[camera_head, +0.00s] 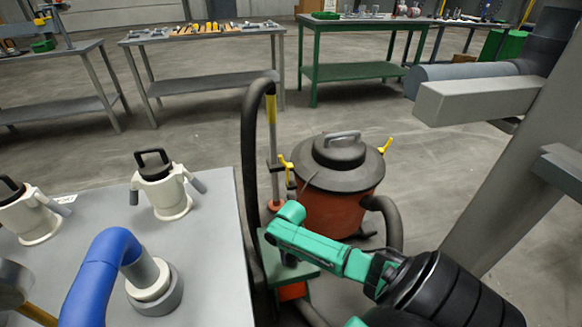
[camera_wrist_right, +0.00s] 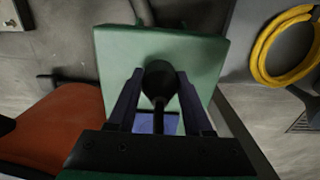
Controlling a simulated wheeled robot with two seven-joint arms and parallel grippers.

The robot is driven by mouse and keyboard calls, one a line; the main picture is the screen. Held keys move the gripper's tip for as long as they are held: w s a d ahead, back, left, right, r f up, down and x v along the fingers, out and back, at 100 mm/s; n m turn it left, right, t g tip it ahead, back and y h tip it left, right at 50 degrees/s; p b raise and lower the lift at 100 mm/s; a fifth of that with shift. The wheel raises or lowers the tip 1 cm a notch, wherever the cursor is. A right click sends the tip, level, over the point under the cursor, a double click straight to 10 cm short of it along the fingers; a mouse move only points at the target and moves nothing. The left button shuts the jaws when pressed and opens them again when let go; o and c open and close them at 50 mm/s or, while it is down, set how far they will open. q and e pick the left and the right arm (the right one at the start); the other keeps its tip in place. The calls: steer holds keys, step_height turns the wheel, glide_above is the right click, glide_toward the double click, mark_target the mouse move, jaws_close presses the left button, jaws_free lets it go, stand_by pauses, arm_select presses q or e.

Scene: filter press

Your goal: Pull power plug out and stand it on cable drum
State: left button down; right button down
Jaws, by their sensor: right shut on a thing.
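My right gripper (camera_wrist_right: 160,101) is shut on a black, round-headed piece, which looks like the power plug (camera_wrist_right: 159,78), held between its two dark fingers. Below and behind the plug is a green square plate (camera_wrist_right: 115,48), with a small blue-violet patch near the finger bases. In the head view my green right arm reaches in from the lower right, and its gripper (camera_head: 289,259) points down at the green plate (camera_head: 308,272). The arm hides most of the plug there. I cannot tell whether the plug touches the plate, nor make out the cable drum for certain. My left gripper is not in view.
An orange vacuum (camera_head: 330,208) with a black hose stands just behind the gripper. A grey table (camera_head: 95,235) on the left carries white canisters (camera_head: 162,187) and a blue pipe (camera_head: 98,275). A grey column (camera_head: 510,150) rises at right. A yellow cable coil (camera_wrist_right: 263,50) hangs beside the plate.

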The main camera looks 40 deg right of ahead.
steer(key=shift+f, duration=0.15)
steer(key=shift+f, duration=0.35)
steer(key=shift+c, duration=1.2)
jaws_free()
